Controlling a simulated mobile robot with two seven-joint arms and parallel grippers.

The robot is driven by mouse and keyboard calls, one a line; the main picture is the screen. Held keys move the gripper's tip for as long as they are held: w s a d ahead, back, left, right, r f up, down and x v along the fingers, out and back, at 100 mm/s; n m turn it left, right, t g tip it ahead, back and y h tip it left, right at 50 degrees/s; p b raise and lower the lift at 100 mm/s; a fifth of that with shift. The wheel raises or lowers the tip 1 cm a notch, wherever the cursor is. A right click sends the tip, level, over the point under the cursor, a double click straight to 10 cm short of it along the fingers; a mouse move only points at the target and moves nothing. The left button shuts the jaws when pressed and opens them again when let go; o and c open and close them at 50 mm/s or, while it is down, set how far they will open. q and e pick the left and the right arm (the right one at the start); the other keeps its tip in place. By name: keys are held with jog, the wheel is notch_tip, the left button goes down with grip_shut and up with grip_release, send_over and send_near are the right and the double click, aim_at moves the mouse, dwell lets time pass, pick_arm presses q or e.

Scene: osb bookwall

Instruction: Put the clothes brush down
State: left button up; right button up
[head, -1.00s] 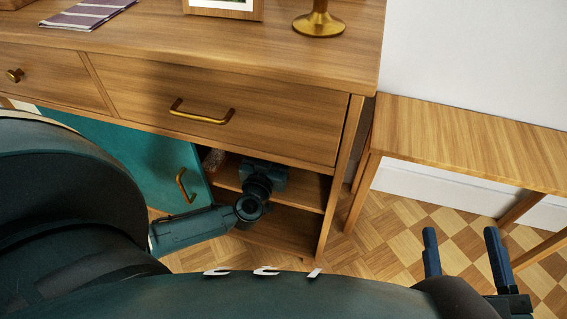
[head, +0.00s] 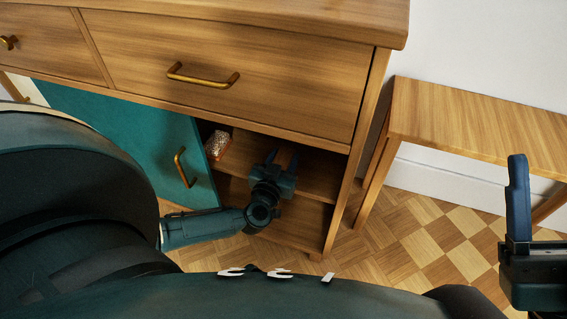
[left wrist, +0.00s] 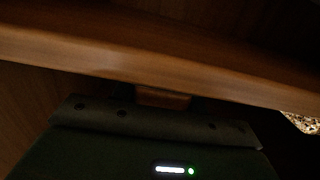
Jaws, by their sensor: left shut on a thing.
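My left gripper (head: 280,165) reaches into the open compartment of the wooden cabinet, over its inner shelf (head: 316,176). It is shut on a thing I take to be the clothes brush. In the left wrist view a small brown wooden block (left wrist: 163,97) shows just beyond the gripper body, below a wooden edge; the rest of it is hidden. Whether it touches the shelf I cannot tell. My right gripper (head: 519,200) is at the right edge of the head view, away from the cabinet; one finger shows, standing apart at one side of its body.
A speckled item (head: 217,145) lies on the shelf left of my left gripper, and shows in the left wrist view (left wrist: 303,122). The teal door (head: 125,140) stands left of the opening. A drawer with a brass handle (head: 203,78) is above. A wooden bench (head: 470,125) stands right.

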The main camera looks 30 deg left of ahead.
jog(key=shift+r, duration=0.1)
pick_arm(q)
jog(key=o, duration=1)
